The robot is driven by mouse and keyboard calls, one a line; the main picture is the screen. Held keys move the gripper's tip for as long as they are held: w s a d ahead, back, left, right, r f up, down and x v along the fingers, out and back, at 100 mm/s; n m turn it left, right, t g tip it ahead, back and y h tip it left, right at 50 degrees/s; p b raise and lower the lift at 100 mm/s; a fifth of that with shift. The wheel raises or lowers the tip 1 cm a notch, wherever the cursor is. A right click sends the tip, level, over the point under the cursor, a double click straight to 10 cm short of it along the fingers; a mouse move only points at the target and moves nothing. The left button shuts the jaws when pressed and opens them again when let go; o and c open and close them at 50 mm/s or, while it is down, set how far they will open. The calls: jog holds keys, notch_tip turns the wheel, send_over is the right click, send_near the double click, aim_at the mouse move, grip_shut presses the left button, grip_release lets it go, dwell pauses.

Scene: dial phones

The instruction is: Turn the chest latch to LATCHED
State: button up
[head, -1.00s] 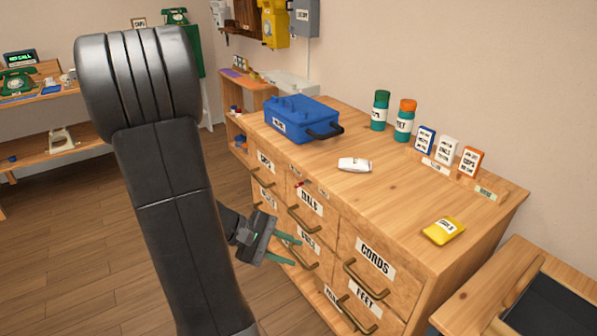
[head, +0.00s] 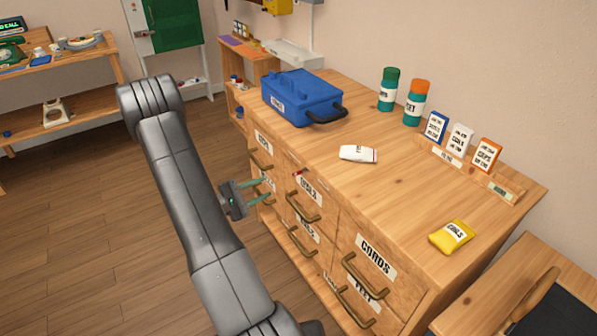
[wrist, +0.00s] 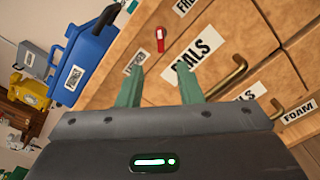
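The wooden drawer chest (head: 415,195) has a small red latch (head: 298,172) on the upper part of its front, just under the top. In the wrist view the red latch (wrist: 160,38) lies beyond my fingertips, with its long side roughly up and down in the picture. A small label (wrist: 134,62) sits near it, too small to read. My gripper (head: 267,189) is open and empty in front of the chest. In the wrist view, my gripper's two green fingers (wrist: 163,74) are spread apart, with the latch ahead of the gap, not touched.
Brass drawer handles (head: 302,208) stick out from the chest front below the latch. A blue toolbox (head: 300,97), a white packet (head: 358,153), a yellow packet (head: 451,236) and several boxes and jars stand on top. Floor to the left is clear.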

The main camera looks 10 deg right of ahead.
aim_at(294, 175)
jog(key=x, duration=1.2)
jog(key=shift+w+d, duration=0.1)
jog(key=shift+d, duration=0.3)
grip_shut()
